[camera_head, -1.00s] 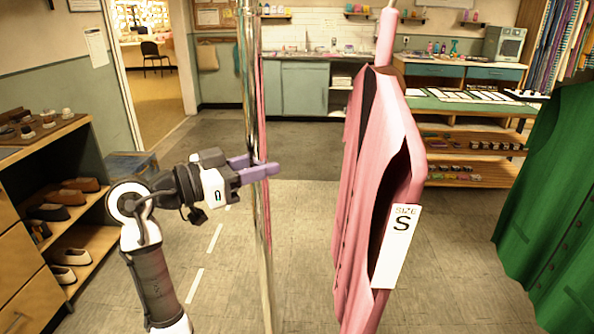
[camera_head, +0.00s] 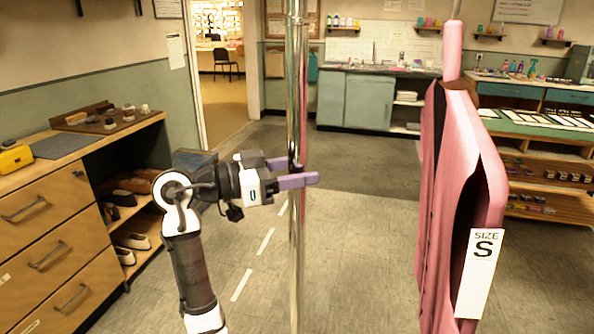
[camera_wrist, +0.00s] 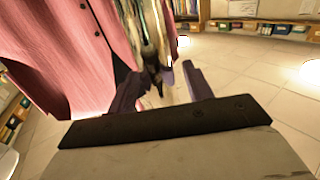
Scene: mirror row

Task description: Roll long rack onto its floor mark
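The long rack shows as an upright chrome post (camera_head: 297,255) in the middle of the head view; its base is out of frame. A pink garment (camera_head: 455,190) with a white "SIZE S" tag (camera_head: 479,273) hangs to the right, and pink cloth also fills the upper left of the wrist view (camera_wrist: 60,50). My gripper (camera_head: 296,174) has its purple fingers on either side of the post and appears closed on it; in the wrist view (camera_wrist: 163,88) the contact is blurred. White dashes (camera_head: 265,241) lie on the floor behind the post; I cannot tell whether they belong to the floor mark.
A wooden drawer unit (camera_head: 45,235) with shoe shelves stands close on the left. A doorway (camera_head: 222,80) opens behind. A green sink cabinet (camera_head: 368,100) lines the back wall, and a workbench (camera_head: 545,125) stands at the right. The floor (camera_head: 360,225) between is clear.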

